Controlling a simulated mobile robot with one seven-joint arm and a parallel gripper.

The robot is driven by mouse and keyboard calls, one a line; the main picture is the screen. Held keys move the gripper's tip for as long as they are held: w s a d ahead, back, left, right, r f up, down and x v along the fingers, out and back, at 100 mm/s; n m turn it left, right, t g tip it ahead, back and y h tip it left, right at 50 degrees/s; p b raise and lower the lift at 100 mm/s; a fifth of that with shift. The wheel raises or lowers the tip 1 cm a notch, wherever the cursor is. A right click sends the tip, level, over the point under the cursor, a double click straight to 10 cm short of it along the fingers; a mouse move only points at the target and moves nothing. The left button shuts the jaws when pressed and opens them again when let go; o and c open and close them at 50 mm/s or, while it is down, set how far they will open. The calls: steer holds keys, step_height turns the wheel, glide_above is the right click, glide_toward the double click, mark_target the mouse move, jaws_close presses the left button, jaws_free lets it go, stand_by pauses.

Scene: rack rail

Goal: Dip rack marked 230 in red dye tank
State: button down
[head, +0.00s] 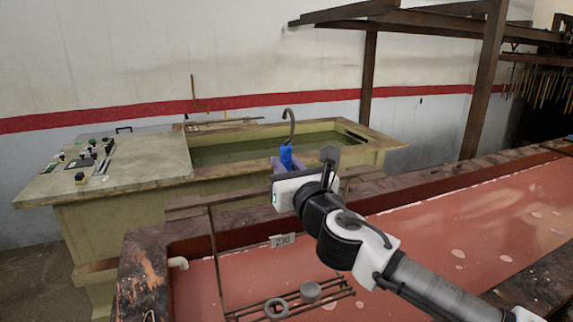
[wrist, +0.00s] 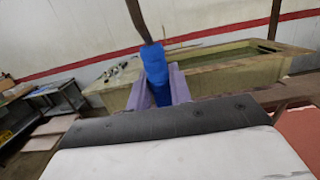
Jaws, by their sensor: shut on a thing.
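My gripper (head: 285,165) is shut on the blue grip (head: 287,153) below a dark hook. The blue grip also shows between the purple fingers in the wrist view (wrist: 156,75). The grip belongs to a rack with a thin upright rod (head: 215,262), a tag marked 230 (head: 283,240) and lower bars (head: 335,293) carrying round grey parts. The rack hangs over the left end of the red dye tank (head: 147,270). Its lower bars show in front of the red liquid; I cannot tell whether they touch it. My arm hides part of the rack.
A pale yellow tank (head: 385,143) with greenish liquid stands behind, with a control panel (head: 95,160) at its left. A rusty overhead frame (head: 480,85) rises at the back right. The red liquid (head: 465,225) is open to the right. A pipe fitting (head: 178,263) sits at the left inner wall.

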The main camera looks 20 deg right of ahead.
steer(key=shift+r+p, duration=0.1)
steer(key=shift+p, duration=0.25)
step_height(320, 180, down, 21)
steer(key=b, duration=1.8)
steer(key=shift+s, duration=0.15)
steer(key=shift+r, duration=0.15)
stand_by(2.1)
step_height(320, 180, up, 20)
steer(key=p, duration=1.5)
steer(key=shift+s+r+p, duration=0.1)
steer(key=shift+r+p, duration=0.1)
steer(key=shift+p, duration=0.15)
